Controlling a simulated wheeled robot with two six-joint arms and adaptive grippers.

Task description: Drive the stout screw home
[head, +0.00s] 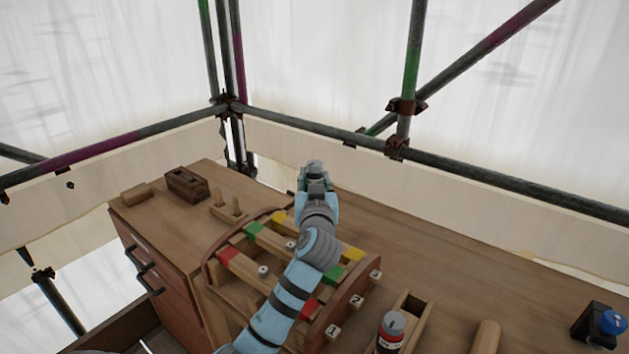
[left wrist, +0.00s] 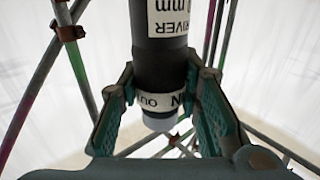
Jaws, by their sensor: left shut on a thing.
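My left gripper (head: 316,184) is raised over the far side of a wooden frame (head: 213,272) with red, green and yellow marked bars. It is shut on a black driver (left wrist: 160,55) with a white label reading "DRIVER" and a lower "IN/OUT" band; the driver's grey end (head: 315,165) shows above the fingers in the head view. Two small grey heads show on the frame, a near one (head: 263,271) and a farther one (head: 290,246); I cannot tell which is the stout screw. My left arm hides part of the frame. My right gripper is out of view.
A dark box with a blue knob (head: 612,322) is at right. A brown block (head: 187,186) and a pegged stand (head: 229,209) sit at left. The right rear bench is clear.

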